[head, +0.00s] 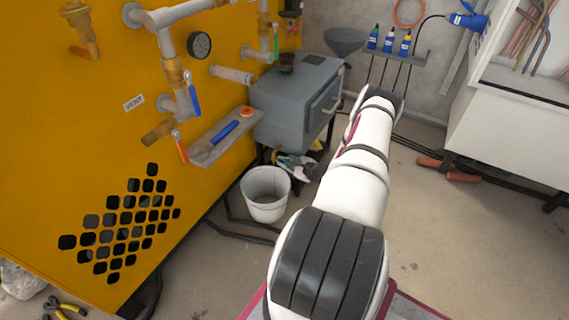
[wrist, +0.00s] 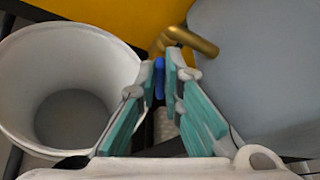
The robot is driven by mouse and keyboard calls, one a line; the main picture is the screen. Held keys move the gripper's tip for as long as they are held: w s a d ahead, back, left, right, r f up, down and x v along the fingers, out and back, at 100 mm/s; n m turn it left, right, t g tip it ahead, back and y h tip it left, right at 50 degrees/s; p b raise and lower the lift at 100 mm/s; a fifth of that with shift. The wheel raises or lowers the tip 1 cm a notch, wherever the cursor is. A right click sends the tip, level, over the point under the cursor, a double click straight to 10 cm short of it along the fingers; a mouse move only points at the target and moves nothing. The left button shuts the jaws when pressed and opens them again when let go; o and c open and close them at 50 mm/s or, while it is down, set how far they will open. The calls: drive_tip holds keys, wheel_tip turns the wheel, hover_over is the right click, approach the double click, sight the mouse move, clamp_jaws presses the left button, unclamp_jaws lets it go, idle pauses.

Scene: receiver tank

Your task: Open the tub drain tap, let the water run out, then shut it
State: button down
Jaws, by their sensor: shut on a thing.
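The grey tub (head: 287,108) stands against the yellow panel, and its side fills the right of the wrist view (wrist: 262,75). A brass tap (wrist: 192,40) comes out low by the tub in the wrist view. Its blue handle (wrist: 159,77) is between my fingertips. My gripper (wrist: 163,80), with teal finger pads, is shut on this handle; in the head view it shows partly, low in front of the tub (head: 292,166). A white bucket (head: 265,192) stands on the floor, left of my fingers in the wrist view (wrist: 118,52). No water stream is visible; the tap's outlet is unclear.
The yellow panel (head: 75,125) carries pipes, a gauge (head: 200,45), other valves with blue and orange levers, and a small shelf (head: 215,145). A white cabinet (head: 510,125) stands at the right. Dark hoses lie near the bucket. The floor right of my arm is largely clear.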

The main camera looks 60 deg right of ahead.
drive_tip(key=c, duration=1.7)
unclamp_jaws()
drive_tip(key=shift+s, duration=0.1)
drive_tip(key=v, duration=1.2)
